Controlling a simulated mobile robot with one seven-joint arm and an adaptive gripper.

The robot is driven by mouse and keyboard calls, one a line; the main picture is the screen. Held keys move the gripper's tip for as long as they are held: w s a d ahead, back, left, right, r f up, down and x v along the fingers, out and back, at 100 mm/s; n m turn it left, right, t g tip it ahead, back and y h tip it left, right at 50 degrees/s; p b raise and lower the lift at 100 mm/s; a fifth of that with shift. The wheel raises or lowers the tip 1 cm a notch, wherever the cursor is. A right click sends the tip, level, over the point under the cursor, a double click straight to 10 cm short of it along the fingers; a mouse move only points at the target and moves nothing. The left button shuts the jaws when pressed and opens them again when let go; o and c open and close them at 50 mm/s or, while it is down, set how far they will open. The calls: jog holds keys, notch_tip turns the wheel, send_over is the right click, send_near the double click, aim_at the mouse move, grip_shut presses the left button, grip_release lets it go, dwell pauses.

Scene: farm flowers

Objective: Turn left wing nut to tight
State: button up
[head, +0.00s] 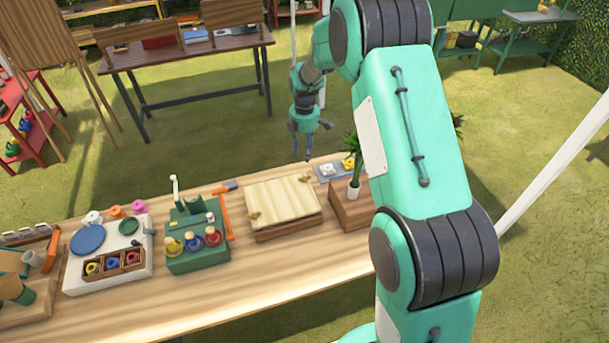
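A wooden flower press (281,203) lies on the table, with a pale top board on a darker base. A brass left wing nut (254,214) sits at its near left corner, and a brass right wing nut (304,178) sits at its far right corner. How tight either nut is cannot be told at this size. My gripper (302,155) points down above and behind the press's right side, apart from both nuts. Its fingers show a gap with nothing between them. My arm hides part of the table's right end.
Left of the press are an orange-handled tool (226,216), a green stand with bottles (198,240) and a white board (108,255). A potted plant (354,170) stands on a brown box (350,212) to the right. The table's front strip (210,295) is clear.

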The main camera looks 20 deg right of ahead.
aim_at(305, 178)
notch_tip(305, 178, down, 14)
jog(key=shift+r, duration=0.1)
dwell(0.8)
grip_shut()
